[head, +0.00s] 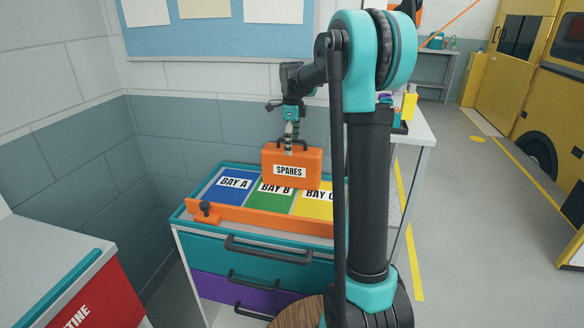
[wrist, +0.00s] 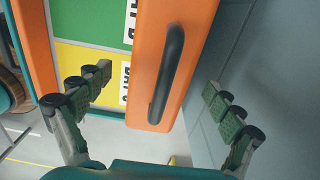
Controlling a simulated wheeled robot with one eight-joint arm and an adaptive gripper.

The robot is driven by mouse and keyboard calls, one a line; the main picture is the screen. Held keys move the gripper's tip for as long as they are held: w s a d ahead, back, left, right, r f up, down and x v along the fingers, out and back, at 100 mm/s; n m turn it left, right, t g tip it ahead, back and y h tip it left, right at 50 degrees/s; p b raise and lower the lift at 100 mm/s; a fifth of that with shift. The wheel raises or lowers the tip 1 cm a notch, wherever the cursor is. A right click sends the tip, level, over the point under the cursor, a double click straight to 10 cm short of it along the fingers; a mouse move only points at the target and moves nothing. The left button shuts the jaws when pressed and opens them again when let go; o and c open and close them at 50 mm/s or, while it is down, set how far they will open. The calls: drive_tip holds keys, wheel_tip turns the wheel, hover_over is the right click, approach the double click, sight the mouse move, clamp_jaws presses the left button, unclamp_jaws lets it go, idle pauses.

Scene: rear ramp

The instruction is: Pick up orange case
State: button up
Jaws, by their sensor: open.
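The orange case (head: 311,164), labelled SPARES, stands upright at the back of the bay tray, largely over the green BAY B area. Its dark handle (wrist: 169,71) is on top, and the wrist view looks down on it. My gripper (head: 290,140) is directly above the case at the handle, pointing down. In the wrist view my gripper (wrist: 158,84) is open, with one finger on each side of the handle and visible space between. The lower part of the fingers partly overlaps the handle in the head view. Whether they touch it I cannot tell.
The tray has blue BAY A (head: 232,186), green BAY B (head: 272,199) and yellow BAY C (head: 312,203). An orange front rail (head: 260,218) edges it, above a drawer cabinet (head: 250,255). A grey wall is close behind. My arm hides the right side.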

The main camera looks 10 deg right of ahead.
sight(292, 160)
drive_tip(key=shift+w+a+f, duration=0.1)
drive_tip(key=shift+w+f, duration=0.05)
drive_tip(key=shift+f, duration=3.3)
drive_tip(key=c, duration=2)
